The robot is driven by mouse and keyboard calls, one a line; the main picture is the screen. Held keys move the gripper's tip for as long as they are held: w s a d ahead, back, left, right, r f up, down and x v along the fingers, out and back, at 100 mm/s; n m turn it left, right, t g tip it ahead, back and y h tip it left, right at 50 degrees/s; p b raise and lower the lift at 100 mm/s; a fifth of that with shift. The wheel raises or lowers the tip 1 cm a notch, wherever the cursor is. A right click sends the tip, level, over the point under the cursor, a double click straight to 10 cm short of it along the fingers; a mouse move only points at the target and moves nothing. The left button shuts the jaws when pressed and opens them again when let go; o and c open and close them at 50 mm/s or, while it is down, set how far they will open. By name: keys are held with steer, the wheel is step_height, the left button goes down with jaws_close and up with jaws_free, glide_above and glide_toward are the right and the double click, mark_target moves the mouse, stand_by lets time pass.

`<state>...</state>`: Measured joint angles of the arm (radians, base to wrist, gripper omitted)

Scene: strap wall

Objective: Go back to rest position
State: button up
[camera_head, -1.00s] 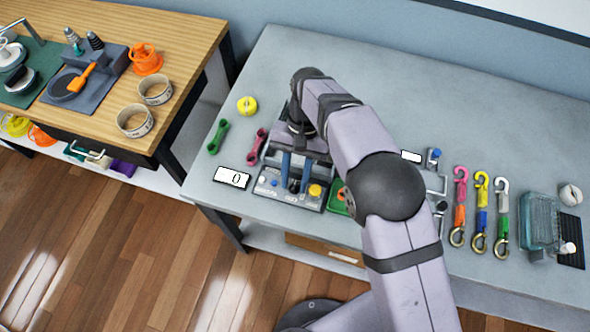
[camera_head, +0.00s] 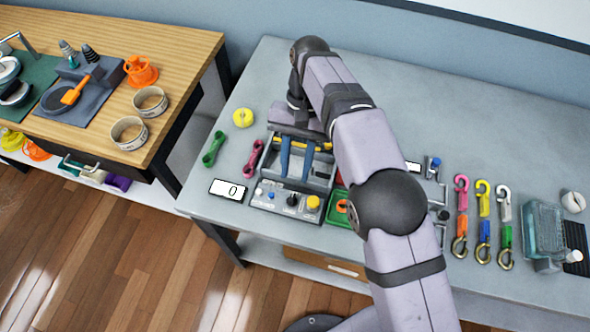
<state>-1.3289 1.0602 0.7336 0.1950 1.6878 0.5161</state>
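My gripper (camera_head: 295,176) is over the grey bench, with its two blue fingers pointing down and a gap between them. It is open, and I see nothing held in it. The fingers are in front of the open frame of a grey device (camera_head: 262,193) with a knob and coloured buttons on its front panel. A thin yellow bar (camera_head: 322,147) shows at the top of that frame. I cannot tell how far the fingertips are above the device. My arm hides part of the bench to the right of it.
A white display (camera_head: 228,190) reading 0, a green link (camera_head: 213,149), a pink link (camera_head: 253,158) and a yellow round piece (camera_head: 242,118) lie left of the device. Coloured hook straps (camera_head: 483,215) and a glass container (camera_head: 543,228) are at the right. The back of the bench is clear.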

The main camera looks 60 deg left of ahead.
stand_by(0.4)
steer(key=shift+m+y, duration=0.5)
steer(key=shift+m, duration=0.3)
steer(key=w+d, duration=0.1)
steer(key=w, duration=0.2)
steer(key=w+d+r, duration=0.1)
steer(key=w, duration=0.1)
steer(key=w+d, duration=0.1)
steer(key=w, duration=0.2)
steer(key=shift+w+d+r, duration=0.25)
steer(key=shift+w+d, duration=0.05)
steer(key=w+d+r+m+y, duration=0.1)
steer(key=w+d+m, duration=0.1)
steer(key=w+d, duration=0.6)
steer(key=w+d+r+m+y, duration=0.1)
steer(key=w+d, duration=0.5)
steer(key=d, duration=0.5)
steer(key=d+m+t, duration=0.2)
steer(key=d, duration=1.1)
steer(key=s+d+f+m, duration=0.1)
steer(key=s+d+f, duration=0.1)
steer(key=s+d, duration=0.2)
steer(key=s+d+f+m+t, duration=0.1)
steer(key=s+d+f, duration=0.1)
steer(key=d, duration=0.8)
steer(key=shift+s+m, duration=0.3)
steer(key=shift+s, duration=0.6)
steer(key=shift+f, duration=0.1)
